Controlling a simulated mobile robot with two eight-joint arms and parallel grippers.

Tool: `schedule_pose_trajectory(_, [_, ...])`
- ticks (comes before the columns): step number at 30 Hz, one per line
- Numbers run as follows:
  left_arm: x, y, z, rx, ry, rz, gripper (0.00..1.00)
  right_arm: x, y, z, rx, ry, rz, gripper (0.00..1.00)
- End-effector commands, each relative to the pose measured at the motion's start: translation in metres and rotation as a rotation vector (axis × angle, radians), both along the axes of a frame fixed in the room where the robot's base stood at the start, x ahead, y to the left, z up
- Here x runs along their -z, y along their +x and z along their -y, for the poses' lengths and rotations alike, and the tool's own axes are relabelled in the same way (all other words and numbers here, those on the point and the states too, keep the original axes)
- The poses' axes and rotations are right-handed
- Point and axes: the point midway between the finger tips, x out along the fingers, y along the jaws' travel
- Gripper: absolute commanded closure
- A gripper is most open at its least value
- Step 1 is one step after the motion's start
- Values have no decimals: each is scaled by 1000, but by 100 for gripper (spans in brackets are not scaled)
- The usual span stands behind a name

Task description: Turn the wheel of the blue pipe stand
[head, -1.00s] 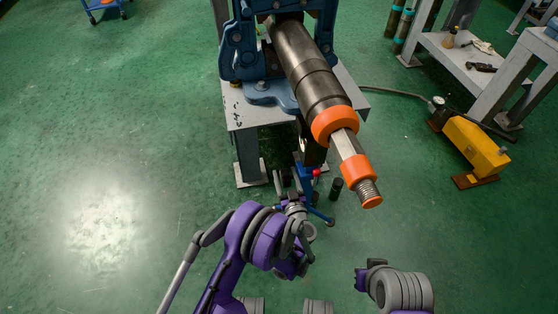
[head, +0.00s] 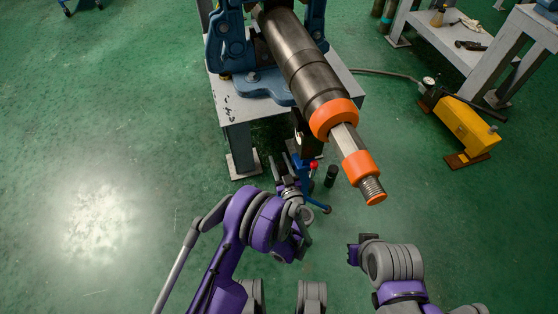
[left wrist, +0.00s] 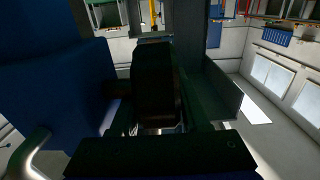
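The blue pipe stand (head: 303,166) stands on the floor under the pipe, in front of the vise table. It has a red knob and a splayed blue leg; my left arm hides part of it. My left gripper (head: 283,172) is just left of the stand's upright, fingers pointing away. In the left wrist view, a dark rounded part (left wrist: 154,85), perhaps the wheel, fills the gap between the spread fingers. I cannot tell whether they touch it. A large blue surface (left wrist: 55,95) is close at left. My right arm's end (head: 353,254) is low right of centre, its fingers unclear.
A dark pipe (head: 300,58) with orange collars (head: 334,117) juts from the blue vise (head: 231,43) over the grey table (head: 230,105). A small black cylinder (head: 331,176) stands right of the stand. A yellow pump (head: 468,124) lies at right. The left floor is clear.

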Motion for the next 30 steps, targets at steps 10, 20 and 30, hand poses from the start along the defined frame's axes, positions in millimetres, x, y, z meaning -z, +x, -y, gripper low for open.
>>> schedule_pose_trajectory(10, [0, 0, 0, 0, 0, 0, 100, 0, 0, 0, 0, 0, 0, 100])
schedule_pose_trajectory(20, [1, 0, 0, 1, 16, 47, 100, 10, 1, 0, 0, 0, -3, 100])
schedule_pose_trajectory(30, [-3, -5, 2, 0, 92, 276, 100, 40, 6, 0, 0, 0, -9, 100])
